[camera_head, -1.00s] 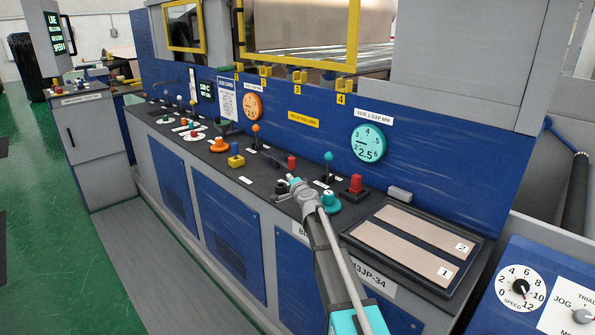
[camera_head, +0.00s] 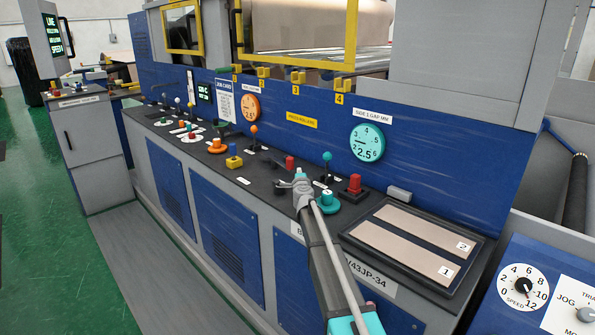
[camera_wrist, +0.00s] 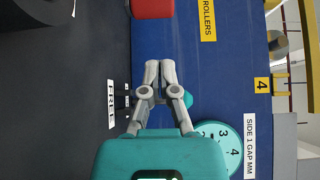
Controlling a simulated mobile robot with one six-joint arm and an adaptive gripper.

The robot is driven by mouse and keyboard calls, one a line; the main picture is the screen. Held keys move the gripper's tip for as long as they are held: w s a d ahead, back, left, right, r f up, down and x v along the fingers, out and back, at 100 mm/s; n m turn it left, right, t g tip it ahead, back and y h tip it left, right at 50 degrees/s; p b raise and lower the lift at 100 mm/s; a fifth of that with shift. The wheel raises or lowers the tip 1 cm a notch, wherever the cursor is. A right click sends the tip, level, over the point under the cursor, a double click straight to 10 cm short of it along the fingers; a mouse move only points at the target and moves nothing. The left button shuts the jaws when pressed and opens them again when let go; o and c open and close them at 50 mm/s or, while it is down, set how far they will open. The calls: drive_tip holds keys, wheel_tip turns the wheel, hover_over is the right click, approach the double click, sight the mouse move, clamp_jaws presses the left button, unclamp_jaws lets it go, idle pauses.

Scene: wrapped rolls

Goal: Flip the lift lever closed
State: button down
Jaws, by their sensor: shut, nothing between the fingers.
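A lever with a teal ball knob (camera_head: 327,156) stands on the dark console top below the teal gauge; no readable label names it as the lift lever. In the wrist view a teal knob (camera_wrist: 188,99) shows partly behind my right finger. My gripper (camera_head: 298,174) is shut and empty above the console, left of that lever. In the wrist view its fingertips (camera_wrist: 160,70) are together, in front of the blue panel. A label reading FREE (camera_wrist: 111,102) lies beside a dark lever base on the console. I cannot tell whether the gripper touches the lever.
A red block (camera_head: 290,162) and a dark round knob (camera_wrist: 38,8) are near my gripper. A teal round knob (camera_head: 327,200) and a red button (camera_head: 355,183) stand to its right. A lever with an orange knob (camera_head: 253,129) is further left. The blue panel (camera_head: 430,150) rises behind.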

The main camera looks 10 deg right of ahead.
drive_tip(key=shift+w+d, duration=0.2)
drive_tip(key=shift+w, duration=2.2)
drive_tip(key=shift+w+d, duration=0.15)
drive_tip(key=shift+w, duration=2.2)
